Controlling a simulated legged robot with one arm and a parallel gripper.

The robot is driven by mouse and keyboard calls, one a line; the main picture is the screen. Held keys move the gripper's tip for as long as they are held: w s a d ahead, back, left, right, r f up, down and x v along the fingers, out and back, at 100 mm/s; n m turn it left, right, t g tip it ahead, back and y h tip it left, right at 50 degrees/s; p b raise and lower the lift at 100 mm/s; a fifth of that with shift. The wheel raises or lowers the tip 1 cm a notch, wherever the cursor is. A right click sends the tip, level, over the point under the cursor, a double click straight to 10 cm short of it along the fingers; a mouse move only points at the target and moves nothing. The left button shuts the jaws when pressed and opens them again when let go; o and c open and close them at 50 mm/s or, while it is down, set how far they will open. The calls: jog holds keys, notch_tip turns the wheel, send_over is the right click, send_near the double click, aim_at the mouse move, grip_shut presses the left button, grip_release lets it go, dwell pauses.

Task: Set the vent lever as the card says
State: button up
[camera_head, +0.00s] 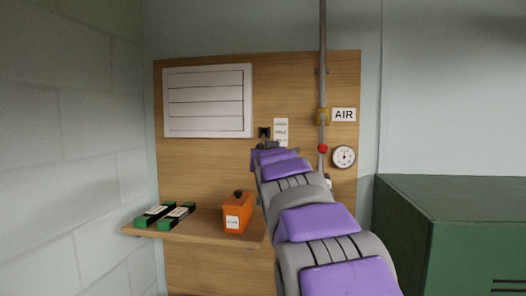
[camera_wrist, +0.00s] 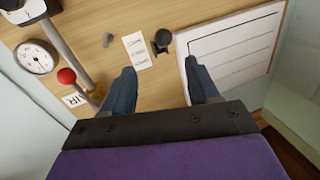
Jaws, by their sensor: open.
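The vent (camera_head: 207,101) is a white slatted panel at the upper left of the wooden board; its slats look flat. It also shows at the right in the wrist view (camera_wrist: 232,47). The vent lever (camera_wrist: 162,38) has a dark knob and stands beside the vent; it shows small in the head view (camera_head: 264,132). The white card (camera_wrist: 137,50) is next to it, also in the head view (camera_head: 281,127); its print is too small to read. My gripper (camera_wrist: 160,82) is open and empty. Its two fingers point at the board, with the lever beyond the gap.
A pipe with a red-knobbed valve (camera_head: 323,149), a gauge (camera_head: 344,157) and an AIR sign (camera_head: 344,115) are at right. A shelf (camera_head: 190,237) holds an orange box (camera_head: 238,213) and green-black boxes (camera_head: 177,215). A green cabinet (camera_head: 450,230) stands right; a block wall (camera_head: 70,150) is left.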

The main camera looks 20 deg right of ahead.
jog(key=w, duration=0.4)
jog(key=p, duration=0.2)
send_near(263, 140)
notch_tip(263, 140, down, 3)
jog(key=w, duration=0.3)
jog(key=shift+a+p+x, duration=0.1)
jog(key=shift+p+x, duration=0.3)
jog(key=shift+x, duration=0.55)
jog(key=shift+a+p+x, duration=0.15)
jog(key=shift+p+x, duration=0.2)
jog(key=shift+x, duration=0.55)
jog(key=shift+w+d+r, duration=0.2)
jog(key=shift+w+d, duration=0.1)
jog(key=shift+w, duration=0.35)
jog(key=shift+w+d+p, duration=0.4)
jog(key=shift+w+p, duration=0.1)
jog(key=shift+w, duration=0.05)
jog(key=shift+a+f, duration=0.1)
grip_shut()
